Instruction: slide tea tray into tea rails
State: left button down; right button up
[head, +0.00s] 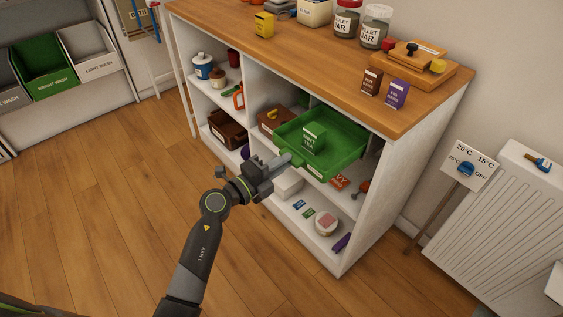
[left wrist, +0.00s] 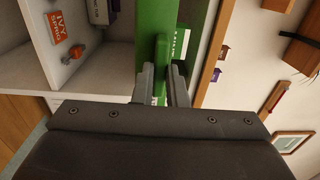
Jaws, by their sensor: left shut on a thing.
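The green tea tray (head: 348,138) is in the upper right compartment of the white cube shelf, its front part sticking out past the shelf face. A green tea box (head: 314,138) stands upright in it. My left gripper (head: 287,160) is shut on the tray's front edge or handle; in the left wrist view a green handle (left wrist: 161,62) sits between the fingers. The tea rails cannot be made out; the tray and shelf sides hide that area. My right gripper does not show.
The wooden shelf top (head: 330,75) carries jars, small boxes and a wooden block. A brown box (head: 273,121) stands left of the tray. The lower compartment holds a round tin (head: 326,222) and small items. A radiator (head: 492,210) stands at right; the floor in front is clear.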

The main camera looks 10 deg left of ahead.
aim_at(310, 146)
pick_arm(q)
jog(key=shift+r+p, duration=0.1)
jog(key=shift+p, duration=0.25)
jog(key=shift+w+d, duration=0.2)
jog(key=shift+w, duration=0.05)
dwell(0.5)
jog(key=shift+x, duration=4.2)
jog(key=shift+f+p, duration=0.25)
jog(key=shift+p, duration=0.1)
jog(key=shift+w+d, duration=0.1)
jog(key=shift+w, duration=0.1)
jog(key=shift+b+x, duration=0.8)
jog(key=shift+x, duration=1.95)
jog(key=c, duration=1.4)
grip_release()
jog(key=shift+f, duration=0.1)
